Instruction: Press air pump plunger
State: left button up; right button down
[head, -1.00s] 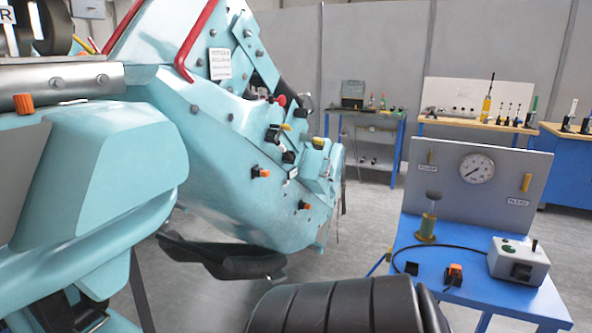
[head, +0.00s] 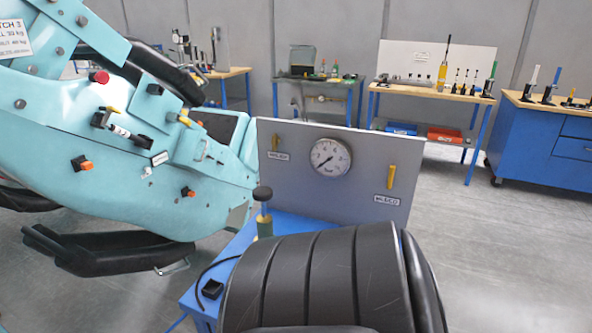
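The air pump plunger (head: 263,193) has a dark round knob on top. It stands up from a greenish pump body with a brass-coloured ring (head: 264,220) on the blue cart (head: 229,247). The lower part of the pump is hidden behind a black ribbed part in the foreground. Behind it is a grey panel (head: 300,185) with a round pressure gauge (head: 330,157) and two yellow levers, the right one (head: 392,176) with a label below it. Neither of my grippers shows in the head view.
A teal coaster train car (head: 130,130) with black padded bars fills the left side. A tool bench (head: 432,93) and a blue cabinet (head: 540,135) stand at the back right. The grey floor on the right is clear.

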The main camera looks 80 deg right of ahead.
aim_at(261, 194)
jog(key=k+l, duration=1.45)
